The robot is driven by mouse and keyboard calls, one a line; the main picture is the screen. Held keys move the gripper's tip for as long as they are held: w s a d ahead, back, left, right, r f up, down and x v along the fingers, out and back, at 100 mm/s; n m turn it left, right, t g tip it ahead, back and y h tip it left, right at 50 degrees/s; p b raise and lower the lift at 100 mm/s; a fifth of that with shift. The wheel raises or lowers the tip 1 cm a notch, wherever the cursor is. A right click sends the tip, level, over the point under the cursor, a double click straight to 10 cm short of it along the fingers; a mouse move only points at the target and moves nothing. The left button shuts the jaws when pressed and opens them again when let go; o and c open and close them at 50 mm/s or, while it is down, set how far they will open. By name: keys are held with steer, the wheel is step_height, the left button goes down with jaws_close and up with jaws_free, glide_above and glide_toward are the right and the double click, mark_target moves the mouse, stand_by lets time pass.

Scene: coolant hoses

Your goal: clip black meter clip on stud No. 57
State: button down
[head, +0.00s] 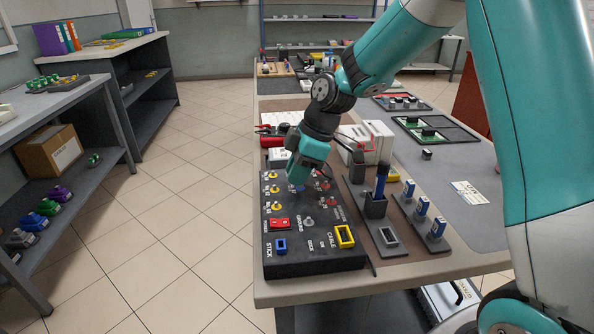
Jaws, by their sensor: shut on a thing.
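My gripper (298,184) points down over the upper middle of a black panel (300,262) on the table. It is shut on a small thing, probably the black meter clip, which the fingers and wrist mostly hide. Yellow-based studs (274,190) stand in a column on the panel's left side. Red-based studs (331,202) stand to the right of my gripper, partly covered by it. The number labels are too small to read, so I cannot tell which stud is No. 57. I cannot tell whether the held thing touches a stud.
The panel also carries a red switch (279,224), a yellow-framed socket (344,236) and a blue socket (281,246). A dark holder (375,206) with a blue-handled tool stands to the right. Blue-and-white parts (422,206) stand beyond it. White boxes (372,142) stand behind.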

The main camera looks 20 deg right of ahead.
steer(key=shift+f, duration=0.35)
stand_by(0.5)
steer(key=c, duration=0.6)
jaws_free()
steer(key=p+v, duration=0.2)
steer(key=v, duration=0.1)
steer(key=p+v, duration=0.2)
steer(key=v, duration=0.1)
steer(key=a+p+v, duration=0.1)
steer(key=p+v, duration=0.1)
steer(key=v, duration=0.1)
steer(key=shift+w+r, duration=0.1)
steer(key=shift+w, duration=0.05)
